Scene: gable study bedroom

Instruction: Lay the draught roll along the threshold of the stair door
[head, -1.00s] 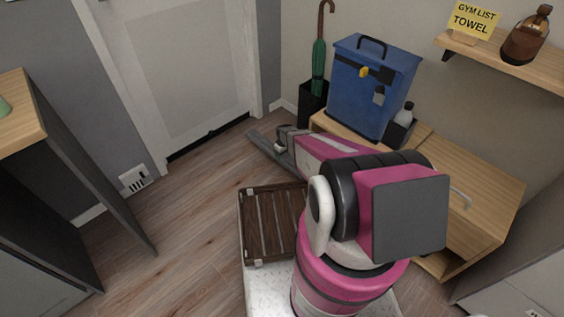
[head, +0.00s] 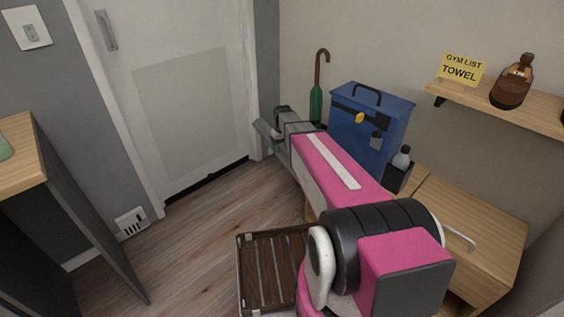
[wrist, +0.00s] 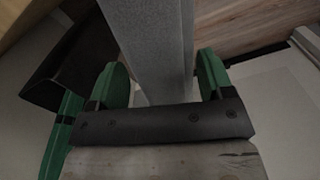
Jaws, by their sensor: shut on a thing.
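The draught roll is a long grey bar (wrist: 157,35), seen in the wrist view between the green fingers of my gripper (wrist: 163,82). My gripper is shut on it. In the head view the roll (head: 264,130) sticks out at the end of my arm, in front of the wall just right of the stair door. It appears raised off the floor; part of it is hidden by my gripper (head: 283,116). The white stair door (head: 190,95) is shut, with a dark threshold strip (head: 208,183) along its foot. No roll lies on that strip.
A blue bin-like box (head: 372,125) and a green umbrella (head: 316,100) stand right of the door, close to my arm. A wooden cabinet (head: 475,225) is at right, a dark-sided desk (head: 85,210) at left. Bare floor (head: 190,225) lies before the door.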

